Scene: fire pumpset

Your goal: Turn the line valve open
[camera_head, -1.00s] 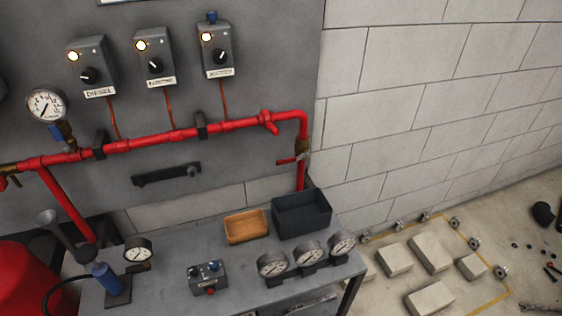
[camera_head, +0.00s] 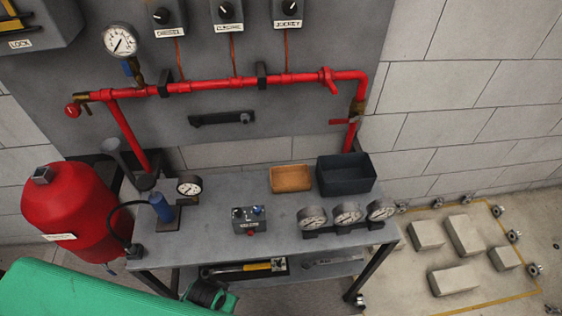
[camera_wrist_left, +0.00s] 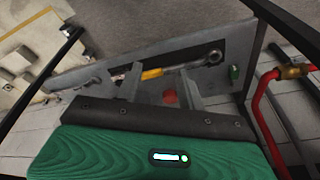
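A red pipe (camera_head: 215,84) runs along the grey wall panel in the head view. At its right end, on the downward leg, is a brass valve (camera_head: 357,106) with a red lever (camera_head: 343,122) pointing left, across the pipe. At the pipe's left end is another brass fitting with a red knob (camera_head: 72,110). I cannot tell which is the line valve. My left gripper (camera_wrist_left: 160,78) shows in the left wrist view, fingers apart and nothing between them. Red pipe with a brass fitting (camera_wrist_left: 292,71) shows at that view's right edge. My right gripper is not in view.
A grey workbench (camera_head: 215,228) below the pipe carries gauges, a small control box (camera_head: 249,219), an orange tray (camera_head: 291,178) and a dark bin (camera_head: 345,175). A red tank (camera_head: 75,205) stands left. Pale blocks (camera_head: 466,236) lie on the floor at right.

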